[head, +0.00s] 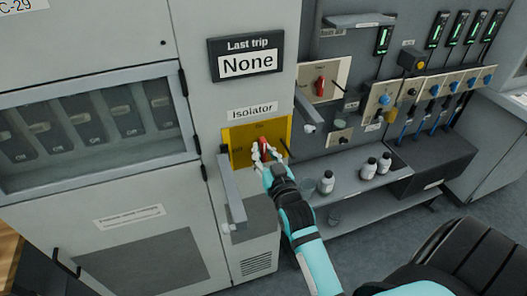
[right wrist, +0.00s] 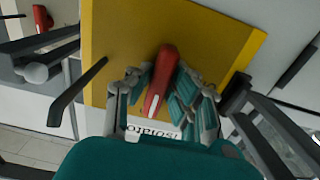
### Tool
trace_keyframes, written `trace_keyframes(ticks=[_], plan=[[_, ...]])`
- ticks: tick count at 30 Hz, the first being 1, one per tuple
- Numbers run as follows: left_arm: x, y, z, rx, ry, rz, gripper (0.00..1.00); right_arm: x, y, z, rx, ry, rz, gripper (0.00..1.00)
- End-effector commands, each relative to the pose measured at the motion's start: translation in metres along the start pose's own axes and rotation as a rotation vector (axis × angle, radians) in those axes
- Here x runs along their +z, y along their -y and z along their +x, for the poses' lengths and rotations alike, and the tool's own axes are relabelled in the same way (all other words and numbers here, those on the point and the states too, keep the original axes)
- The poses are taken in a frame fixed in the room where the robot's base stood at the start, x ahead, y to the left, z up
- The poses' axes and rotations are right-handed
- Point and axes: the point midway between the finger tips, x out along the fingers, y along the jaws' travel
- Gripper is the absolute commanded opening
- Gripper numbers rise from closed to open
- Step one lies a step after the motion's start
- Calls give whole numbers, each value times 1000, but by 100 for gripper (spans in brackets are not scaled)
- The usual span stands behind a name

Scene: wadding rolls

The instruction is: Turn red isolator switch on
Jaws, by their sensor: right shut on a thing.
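The red isolator switch (head: 264,148) sits on a yellow plate (head: 240,138) on the grey cabinet, below the "Isolator" label (head: 252,112). My right gripper (head: 267,153) is at the switch, with its fingers on both sides of the handle and shut on it. In the right wrist view the red handle (right wrist: 161,78) runs between the fingers, slightly tilted, over the yellow plate (right wrist: 215,45). The fingers partly hide the handle in the head view, and its on/off markings are too small to read. My left gripper is not in view.
A sign (head: 246,53) above reads "Last trip None". A grey door handle (head: 232,190) juts out below left of the plate. Another red switch (head: 320,86) is on a beige panel to the right. Several bottles (head: 369,168) stand on a shelf to the right.

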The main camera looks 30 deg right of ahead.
Motion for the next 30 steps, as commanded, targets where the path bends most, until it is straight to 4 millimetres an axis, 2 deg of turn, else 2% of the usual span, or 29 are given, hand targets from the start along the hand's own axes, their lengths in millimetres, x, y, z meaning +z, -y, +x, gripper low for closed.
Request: trace_keyframes(ticks=[12, 13, 18, 26, 30], plan=[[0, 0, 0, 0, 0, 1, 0, 3, 0, 0, -1, 7, 13, 0], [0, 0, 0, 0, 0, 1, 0, 3, 0, 0, -1, 7, 13, 19], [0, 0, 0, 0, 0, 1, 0, 2, 0, 0, -1, 5, 11, 40], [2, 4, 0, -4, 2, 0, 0, 1, 0, -1, 0, 2, 9, 40], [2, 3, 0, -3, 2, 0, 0, 2, 0, -14, 0, 5, 9, 40]])
